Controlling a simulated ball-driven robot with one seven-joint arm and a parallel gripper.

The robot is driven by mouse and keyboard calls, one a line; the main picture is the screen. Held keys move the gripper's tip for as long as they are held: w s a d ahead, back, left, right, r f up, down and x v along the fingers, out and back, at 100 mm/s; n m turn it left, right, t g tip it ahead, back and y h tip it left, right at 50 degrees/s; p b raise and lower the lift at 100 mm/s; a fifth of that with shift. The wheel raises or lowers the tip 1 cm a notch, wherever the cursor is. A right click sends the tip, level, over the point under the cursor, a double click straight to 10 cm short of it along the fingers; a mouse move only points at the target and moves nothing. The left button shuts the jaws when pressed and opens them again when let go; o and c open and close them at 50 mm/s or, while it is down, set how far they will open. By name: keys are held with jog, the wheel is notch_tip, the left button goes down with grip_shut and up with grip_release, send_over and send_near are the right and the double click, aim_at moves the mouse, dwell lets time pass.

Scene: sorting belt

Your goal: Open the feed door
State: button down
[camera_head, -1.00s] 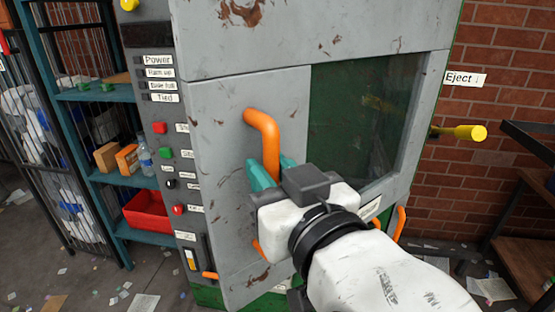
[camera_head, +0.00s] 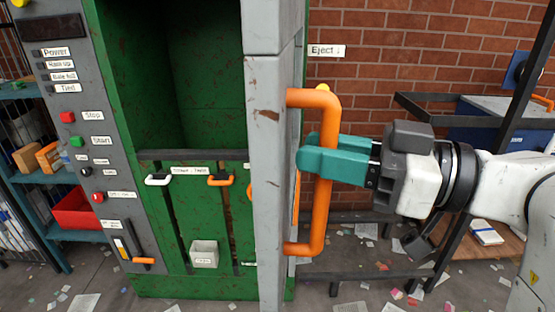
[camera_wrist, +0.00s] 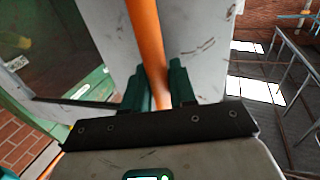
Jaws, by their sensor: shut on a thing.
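The feed door (camera_head: 267,180) is a scuffed grey panel, now seen nearly edge-on in the head view and swung wide open. Its orange bar handle (camera_head: 321,215) stands upright on the door's right side. My gripper (camera_head: 312,156) has teal fingers shut around the handle's upright part. In the wrist view the orange handle (camera_wrist: 147,40) runs down between the teal fingers (camera_wrist: 160,88), with the grey door face behind it. Behind the door the green machine interior (camera_head: 198,75) is exposed.
A control panel with a red Stop button (camera_head: 68,117) is at the left of the machine. A dark metal frame (camera_head: 430,104) and brick wall are at the right. Paper scraps litter the floor.

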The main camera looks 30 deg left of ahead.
jog(key=shift+w+d, duration=0.6)
jog(key=shift+d, duration=0.3)
jog(key=shift+w+d, duration=0.55)
jog(key=shift+d, duration=0.35)
jog(key=c, duration=1.1)
grip_release()
jog(key=d+b, duration=0.1)
jog(key=d, duration=0.2)
jog(key=w+d+b, duration=0.1)
jog(key=d, duration=0.3)
jog(key=w+d+b, duration=0.1)
jog(key=d, duration=0.2)
jog(key=shift+d, duration=0.3)
